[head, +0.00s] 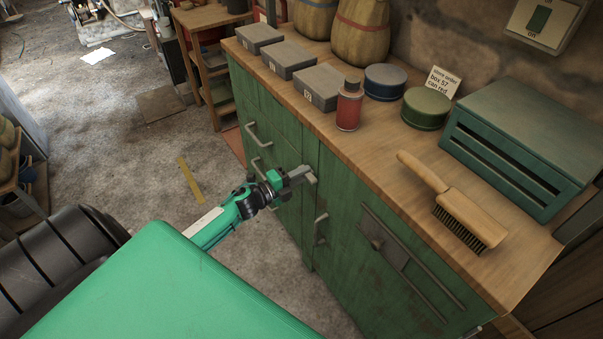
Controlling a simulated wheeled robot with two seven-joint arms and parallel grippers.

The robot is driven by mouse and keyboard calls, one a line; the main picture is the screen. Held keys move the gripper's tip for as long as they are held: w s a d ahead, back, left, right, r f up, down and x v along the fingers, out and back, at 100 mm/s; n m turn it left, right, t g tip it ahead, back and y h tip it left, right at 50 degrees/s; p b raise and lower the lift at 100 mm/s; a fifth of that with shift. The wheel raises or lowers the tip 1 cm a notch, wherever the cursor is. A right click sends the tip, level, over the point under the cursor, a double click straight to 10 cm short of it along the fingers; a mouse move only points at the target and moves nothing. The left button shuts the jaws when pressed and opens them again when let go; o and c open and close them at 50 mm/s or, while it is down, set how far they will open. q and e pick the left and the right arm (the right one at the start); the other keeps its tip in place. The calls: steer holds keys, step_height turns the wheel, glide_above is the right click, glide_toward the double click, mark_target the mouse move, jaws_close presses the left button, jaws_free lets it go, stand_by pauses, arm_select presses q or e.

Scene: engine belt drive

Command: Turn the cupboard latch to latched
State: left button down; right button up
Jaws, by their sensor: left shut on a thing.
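The green cupboard (345,185) stands under the wooden worktop, its front facing my left arm. My left gripper (299,176) is at the cupboard front, near the edge between the drawers and the door. It is shut on the small grey cupboard latch (311,180), which is mostly hidden by the fingers, so its exact angle cannot be told. A grey door handle (320,228) sits just below and to the right of the gripper. My right gripper is not in view.
Drawer handles (258,165) stick out just left of the gripper. Grey boxes (291,59), a red bottle (349,106), round tins (425,108), a brush (455,205) and a green slatted box (520,150) stand on the worktop (400,160). The floor left of the cupboard is open.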

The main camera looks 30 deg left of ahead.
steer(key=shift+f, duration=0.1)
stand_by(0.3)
arm_select(q)
steer(key=c, duration=1.4)
jaws_free()
steer(key=shift+b+v, duration=0.35)
steer(key=shift+v, duration=6.6)
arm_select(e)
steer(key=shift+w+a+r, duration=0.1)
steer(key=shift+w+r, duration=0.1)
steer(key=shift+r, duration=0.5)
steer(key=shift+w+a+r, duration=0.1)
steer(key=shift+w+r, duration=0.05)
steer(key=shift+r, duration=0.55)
arm_select(q)
steer(key=shift+f, duration=0.1)
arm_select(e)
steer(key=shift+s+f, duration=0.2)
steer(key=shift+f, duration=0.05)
arm_select(q)
steer(key=shift+w, duration=0.1)
